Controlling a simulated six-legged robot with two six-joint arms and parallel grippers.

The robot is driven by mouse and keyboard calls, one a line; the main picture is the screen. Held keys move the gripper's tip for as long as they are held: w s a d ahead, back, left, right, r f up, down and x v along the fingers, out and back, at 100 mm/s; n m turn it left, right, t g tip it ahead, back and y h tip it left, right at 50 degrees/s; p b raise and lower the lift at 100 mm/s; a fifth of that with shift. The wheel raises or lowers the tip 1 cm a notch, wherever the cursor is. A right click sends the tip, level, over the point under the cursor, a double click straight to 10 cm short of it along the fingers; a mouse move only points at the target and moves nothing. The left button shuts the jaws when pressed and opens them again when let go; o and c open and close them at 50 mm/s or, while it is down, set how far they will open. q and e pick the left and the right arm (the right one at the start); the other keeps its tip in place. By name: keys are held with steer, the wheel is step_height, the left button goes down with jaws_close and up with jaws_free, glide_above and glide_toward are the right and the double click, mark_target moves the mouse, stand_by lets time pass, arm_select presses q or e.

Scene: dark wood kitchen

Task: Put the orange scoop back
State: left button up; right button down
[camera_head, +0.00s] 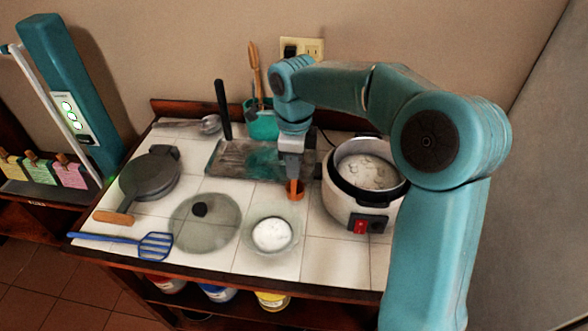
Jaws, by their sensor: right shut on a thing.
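The orange scoop (295,190) is at the tip of my right gripper (292,172), which is shut on it. The gripper points down over the counter, between the tray and the rice cooker. The fingers hide part of the scoop, and I cannot tell whether it touches the counter. A glass bowl (252,246) with white contents sits just in front of the scoop. A white rice cooker (342,207), open and holding pale contents, stands to the right. A teal holder (262,124) with wooden utensils stands at the back. My left gripper is not in view.
A glass lid (190,235), a dark pan (152,178) and a blue slotted spatula (154,245) lie on the left of the tiled counter. A dark tray (238,160) lies behind. A metal ladle (210,124) is at the back left. Free tiles show at front centre.

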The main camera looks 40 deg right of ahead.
steer(key=shift+s+f, duration=0.1)
steer(key=shift+f, duration=0.7)
steer(key=shift+f, duration=0.2)
steer(key=c, duration=1.3)
jaws_free()
steer(key=shift+o, duration=1)
steer(key=shift+r, duration=0.15)
